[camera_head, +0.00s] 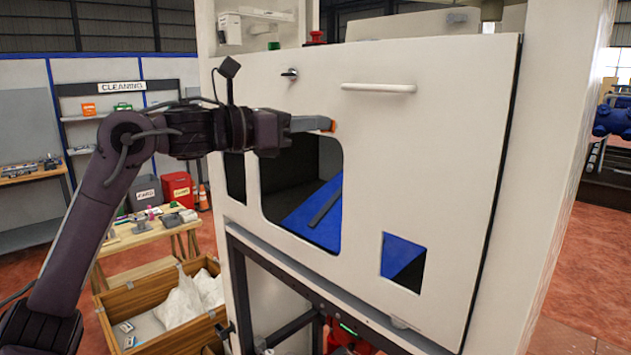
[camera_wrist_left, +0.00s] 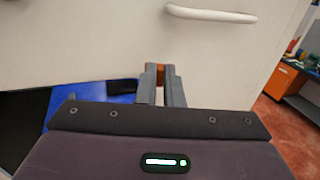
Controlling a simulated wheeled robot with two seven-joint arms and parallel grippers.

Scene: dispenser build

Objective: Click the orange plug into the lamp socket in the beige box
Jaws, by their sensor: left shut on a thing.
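My left gripper (camera_head: 322,124) reaches in from the left in front of the large beige machine's front panel (camera_head: 440,160). It is shut on a small orange piece, which fits the orange plug (camera_head: 332,126); only its end shows past the fingertips. In the left wrist view the plug (camera_wrist_left: 160,73) sits between the two grey fingers (camera_wrist_left: 160,85), with the beige panel behind. I cannot make out a lamp socket or a separate beige box in either view. My right gripper is not in view.
The panel has a white handle (camera_head: 379,88), a large opening with a blue ramp (camera_head: 312,212), and a smaller opening (camera_head: 403,262). A wooden bin (camera_head: 160,289) with white sacks and a wooden table (camera_head: 150,232) with small items stand at left.

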